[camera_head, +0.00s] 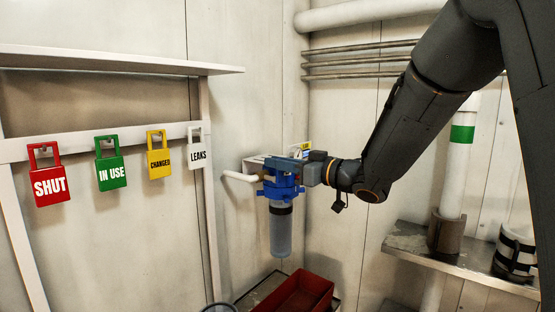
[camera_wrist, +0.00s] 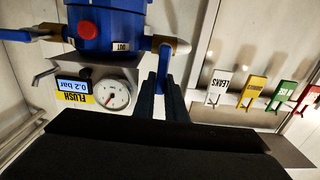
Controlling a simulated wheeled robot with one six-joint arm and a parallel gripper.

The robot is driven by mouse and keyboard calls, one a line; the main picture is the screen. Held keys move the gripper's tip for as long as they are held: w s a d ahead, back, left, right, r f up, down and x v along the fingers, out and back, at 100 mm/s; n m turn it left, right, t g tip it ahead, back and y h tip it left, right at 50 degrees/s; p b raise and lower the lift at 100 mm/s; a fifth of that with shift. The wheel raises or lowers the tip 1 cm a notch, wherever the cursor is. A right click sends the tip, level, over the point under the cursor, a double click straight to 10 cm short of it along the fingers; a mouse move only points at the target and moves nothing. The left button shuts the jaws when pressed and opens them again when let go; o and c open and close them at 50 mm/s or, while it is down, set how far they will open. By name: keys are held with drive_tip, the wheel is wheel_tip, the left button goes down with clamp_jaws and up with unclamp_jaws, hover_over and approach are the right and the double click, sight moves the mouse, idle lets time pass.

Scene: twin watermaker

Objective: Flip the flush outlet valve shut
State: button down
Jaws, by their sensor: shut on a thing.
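The flush outlet valve shows in the wrist view as a brass body (camera_wrist: 174,45) beside the blue filter head (camera_wrist: 103,25), next to an OUT label (camera_wrist: 120,47). Its blue lever (camera_wrist: 165,62) runs from the brass body toward my gripper, roughly across the line of the pipe. My gripper (camera_wrist: 158,84) is shut on that lever; the fingers hide its far end. In the head view my gripper (camera_head: 301,172) reaches in from the right at the filter head (camera_head: 281,187), over the translucent bowl (camera_head: 281,230), and hides the valve.
A gauge (camera_wrist: 114,95) and a FLUSH panel reading 0.2 bar (camera_wrist: 75,86) sit close by. Another blue lever (camera_wrist: 22,35) is on the opposite side. Hanging tags, including SHUT (camera_head: 49,187), line the left wall. A red crate (camera_head: 318,285) stands below.

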drive_tip(key=c, duration=2.1)
unclamp_jaws()
drive_tip(key=shift+d, duration=0.1)
drive_tip(key=b+v, duration=0.1)
drive_tip(key=v, duration=0.6)
drive_tip(key=shift+s+d, duration=0.25)
